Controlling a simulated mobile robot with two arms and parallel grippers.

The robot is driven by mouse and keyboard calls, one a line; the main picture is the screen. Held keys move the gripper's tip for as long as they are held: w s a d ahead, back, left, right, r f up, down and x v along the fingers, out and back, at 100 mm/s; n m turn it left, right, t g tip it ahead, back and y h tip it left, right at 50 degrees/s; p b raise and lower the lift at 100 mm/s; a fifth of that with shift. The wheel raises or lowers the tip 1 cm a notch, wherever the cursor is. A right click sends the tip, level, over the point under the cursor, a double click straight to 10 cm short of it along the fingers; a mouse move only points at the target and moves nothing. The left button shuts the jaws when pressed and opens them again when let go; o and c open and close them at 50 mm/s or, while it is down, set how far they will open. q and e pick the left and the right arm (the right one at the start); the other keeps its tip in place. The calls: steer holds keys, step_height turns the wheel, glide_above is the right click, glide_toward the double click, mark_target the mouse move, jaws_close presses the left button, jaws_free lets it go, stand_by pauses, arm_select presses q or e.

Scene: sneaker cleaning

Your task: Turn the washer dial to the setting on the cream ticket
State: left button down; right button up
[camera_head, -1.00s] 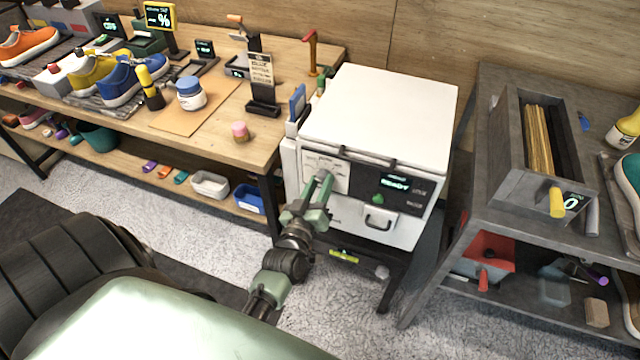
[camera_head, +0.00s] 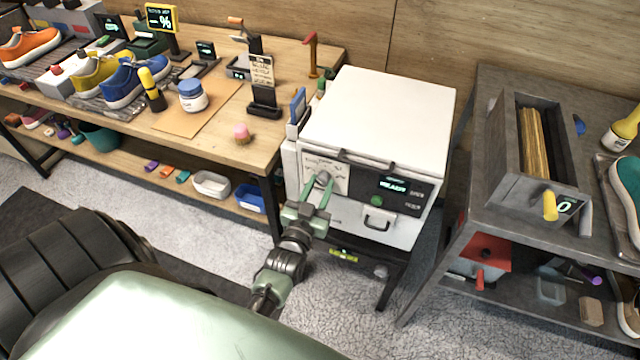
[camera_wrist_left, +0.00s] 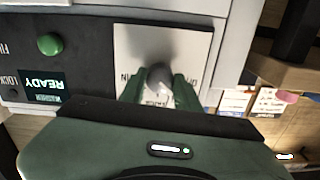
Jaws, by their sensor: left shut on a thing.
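The white washer (camera_head: 378,120) stands at the middle, its front panel towards me. Its grey dial (camera_head: 323,177) sits on a pale label plate at the panel's left. My left gripper (camera_head: 318,192) is shut on the dial. In the left wrist view the fingers (camera_wrist_left: 160,92) close on both sides of the round dial (camera_wrist_left: 158,76), covering part of the printed settings. The washer display reads READY (camera_wrist_left: 42,82). The cream ticket (camera_head: 262,70) stands upright in a black holder on the wooden bench; its text is too small to read. My right gripper is not in view.
A green button (camera_head: 377,201) and a drawer handle (camera_head: 377,220) are right of the dial. The wooden bench (camera_head: 225,130) with shoes and a jar (camera_head: 191,95) is at left. A grey table (camera_head: 490,130) stands at right, with a gap between.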

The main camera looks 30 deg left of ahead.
arm_select(q)
steer(key=shift+m, duration=0.7)
steer(key=c, duration=1)
jaws_free()
steer(key=shift+s+d+f, duration=0.1)
steer(key=shift+s+f, duration=0.05)
steer(key=shift+s, duration=0.2)
steer(key=b+v, duration=0.1)
steer(key=v, duration=0.6)
